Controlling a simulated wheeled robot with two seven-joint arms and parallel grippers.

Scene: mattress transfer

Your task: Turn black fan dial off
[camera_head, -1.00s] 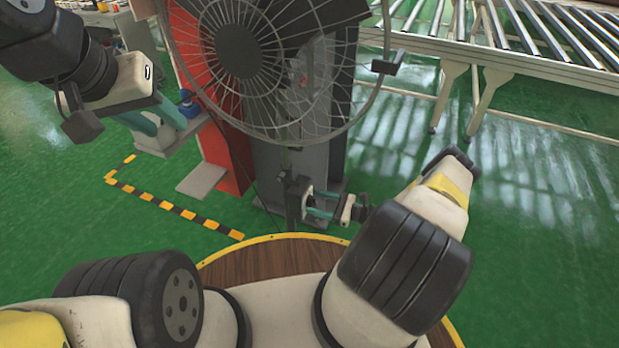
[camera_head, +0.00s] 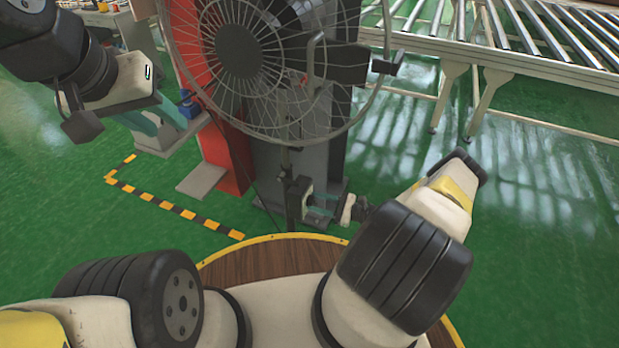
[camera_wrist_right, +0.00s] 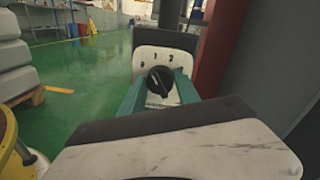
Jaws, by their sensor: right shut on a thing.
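The black fan (camera_head: 240,52) with its round wire cage stands at the top middle of the head view. Its control box (camera_head: 303,197) is low on the pole. In the right wrist view, the black fan dial (camera_wrist_right: 159,81) sits on a white panel (camera_wrist_right: 180,62) with printed numbers, 1 and 2 among them. My right gripper (camera_head: 325,205) faces the box, its teal fingers shut on the dial from both sides. Which number the dial points at is too small to tell. My left gripper (camera_head: 158,122) is away at the left, open and empty, fingers apart.
A red and grey structure (camera_head: 225,150) stands close behind the fan. A roller conveyor (camera_head: 530,50) is at the upper right. Yellow-black tape (camera_head: 175,208) marks the green floor at the left. Open floor (camera_head: 540,230) lies to the right.

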